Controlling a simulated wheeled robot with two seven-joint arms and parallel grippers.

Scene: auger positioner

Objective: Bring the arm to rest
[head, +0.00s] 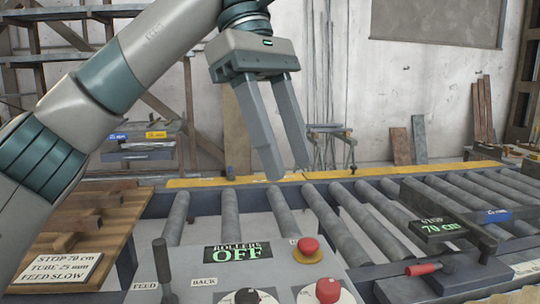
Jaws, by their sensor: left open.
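My left gripper (287,176) hangs from my left arm, which comes in from the left side of the head view. Its two long grey fingers point down and are apart, with nothing between them. The fingertips show in front of the far edge of the roller conveyor (340,222), above the control panel; I cannot tell their exact height over the rollers. My right gripper is not in the head view.
The control panel (180,262) at the front has a display (238,252) reading "ROLLERS OFF", a lever (162,268) and red buttons (308,246). A stop unit (438,228) showing "70 cm" sits at right. A wooden bench (110,225) with a note card (58,268) stands at left.

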